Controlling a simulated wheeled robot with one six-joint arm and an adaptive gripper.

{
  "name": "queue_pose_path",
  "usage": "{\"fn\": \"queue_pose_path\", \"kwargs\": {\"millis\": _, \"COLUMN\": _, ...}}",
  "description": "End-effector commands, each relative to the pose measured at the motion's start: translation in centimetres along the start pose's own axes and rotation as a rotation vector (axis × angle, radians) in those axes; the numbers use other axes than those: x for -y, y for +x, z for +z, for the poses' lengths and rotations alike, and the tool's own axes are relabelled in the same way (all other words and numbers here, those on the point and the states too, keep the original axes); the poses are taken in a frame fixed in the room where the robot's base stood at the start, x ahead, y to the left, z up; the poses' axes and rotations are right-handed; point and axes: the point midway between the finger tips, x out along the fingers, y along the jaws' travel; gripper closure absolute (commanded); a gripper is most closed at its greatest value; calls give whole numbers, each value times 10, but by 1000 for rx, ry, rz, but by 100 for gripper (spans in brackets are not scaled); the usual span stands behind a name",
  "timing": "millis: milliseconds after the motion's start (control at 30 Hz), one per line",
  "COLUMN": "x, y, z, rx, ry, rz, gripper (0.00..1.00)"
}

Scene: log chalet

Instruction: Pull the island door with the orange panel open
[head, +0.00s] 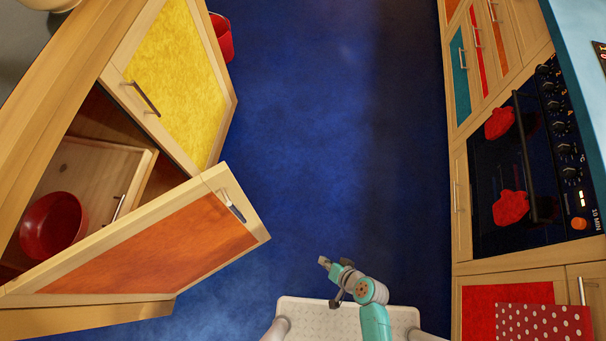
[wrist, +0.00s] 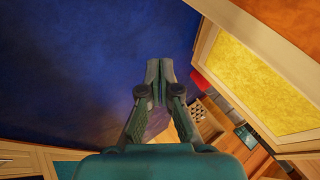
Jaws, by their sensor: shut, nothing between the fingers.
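The island door with the orange panel (head: 160,245) stands swung well out from the island in the head view, with the cabinet behind it exposed. Its metal handle (head: 232,207) is near the free end. My gripper (head: 326,263) is to the right of the door's free end, over the blue floor, apart from door and handle. In the wrist view my gripper's fingers (wrist: 160,82) are together with nothing between them. An orange surface (wrist: 292,18) shows at the upper right there; I cannot tell whether it is the same door.
A red bowl (head: 54,225) and a wooden drawer (head: 100,170) are inside the cabinet. A yellow-panelled door (head: 175,85) adjoins it. A red bucket (head: 222,38) stands beyond. The oven (head: 520,160) lines the right. Blue floor (head: 340,120) between is clear.

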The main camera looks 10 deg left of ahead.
Motion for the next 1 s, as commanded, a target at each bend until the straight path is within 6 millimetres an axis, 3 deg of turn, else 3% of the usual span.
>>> {"fn": "queue_pose_path", "kwargs": {"millis": 33, "x": 7, "y": 17, "z": -10, "rx": 41, "ry": 9, "rz": -42, "gripper": 100}}
{"fn": "queue_pose_path", "kwargs": {"millis": 200, "x": 40, "y": 59, "z": -32, "rx": 200, "ry": 46, "rz": -204, "gripper": 100}}
{"fn": "queue_pose_path", "kwargs": {"millis": 400, "x": 92, "y": 83, "z": -72, "rx": 371, "ry": 63, "rz": -421, "gripper": 100}}
{"fn": "queue_pose_path", "kwargs": {"millis": 567, "x": 141, "y": 84, "z": -114, "rx": 492, "ry": 59, "rz": -611, "gripper": 100}}
{"fn": "queue_pose_path", "kwargs": {"millis": 700, "x": 182, "y": 72, "z": -152, "rx": 579, "ry": 45, "rz": -771, "gripper": 100}}
{"fn": "queue_pose_path", "kwargs": {"millis": 833, "x": 210, "y": 58, "z": -180, "rx": 634, "ry": 30, "rz": -889, "gripper": 100}}
{"fn": "queue_pose_path", "kwargs": {"millis": 1000, "x": 228, "y": 45, "z": -200, "rx": 669, "ry": 17, "rz": -974, "gripper": 100}}
